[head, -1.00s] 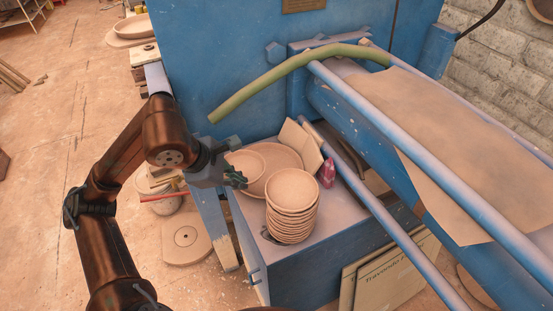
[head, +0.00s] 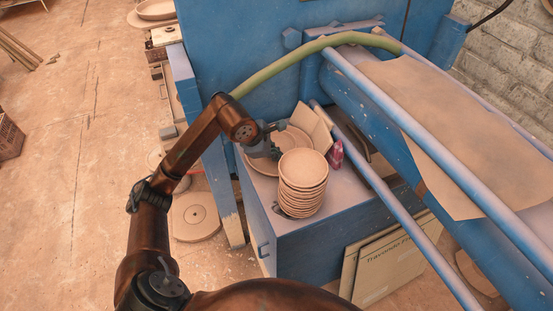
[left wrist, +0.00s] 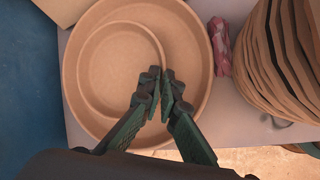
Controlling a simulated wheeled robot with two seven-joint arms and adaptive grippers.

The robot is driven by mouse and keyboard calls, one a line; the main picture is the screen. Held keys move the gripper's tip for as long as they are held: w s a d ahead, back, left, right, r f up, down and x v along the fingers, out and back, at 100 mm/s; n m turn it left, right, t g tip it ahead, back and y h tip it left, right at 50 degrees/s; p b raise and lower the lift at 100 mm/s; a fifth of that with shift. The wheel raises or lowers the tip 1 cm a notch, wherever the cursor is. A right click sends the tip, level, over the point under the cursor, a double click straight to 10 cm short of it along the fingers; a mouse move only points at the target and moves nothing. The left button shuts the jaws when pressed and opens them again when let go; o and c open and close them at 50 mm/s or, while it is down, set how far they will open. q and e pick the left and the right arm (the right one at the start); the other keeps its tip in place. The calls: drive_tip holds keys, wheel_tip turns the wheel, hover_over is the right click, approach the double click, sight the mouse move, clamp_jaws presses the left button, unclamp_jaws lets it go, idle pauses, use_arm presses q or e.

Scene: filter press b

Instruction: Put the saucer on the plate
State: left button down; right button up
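The saucer (left wrist: 110,65) is a small round clay dish. In the left wrist view it lies within the outline of the larger clay plate (left wrist: 188,60), off to the left side. Whether it touches the plate or is just above it, I cannot tell. The plate (head: 258,167) rests on the blue ledge in the head view, partly hidden by my gripper. My left gripper (head: 277,150) is over the plate. In the left wrist view its fingers (left wrist: 160,82) are close together on the saucer's lower right rim, one on each side. My right gripper is not in view.
A stack of clay bowls (head: 303,180) stands close beside the plate. A pink object (head: 336,155) and leaning tiles (head: 314,124) are behind it. A green hose (head: 300,55) arches above, and blue rails (head: 400,206) run along the right.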

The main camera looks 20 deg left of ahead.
use_arm(q)
drive_tip(key=f, duration=0.2)
drive_tip(key=shift+w+f, duration=0.3)
drive_tip(key=shift+w, duration=0.05)
drive_tip(key=shift+s, duration=0.3)
drive_tip(key=shift+w, duration=0.1)
drive_tip(key=c, duration=2.6)
unclamp_jaws()
drive_tip(key=shift+w+f, duration=0.1)
drive_tip(key=shift+o, duration=0.9)
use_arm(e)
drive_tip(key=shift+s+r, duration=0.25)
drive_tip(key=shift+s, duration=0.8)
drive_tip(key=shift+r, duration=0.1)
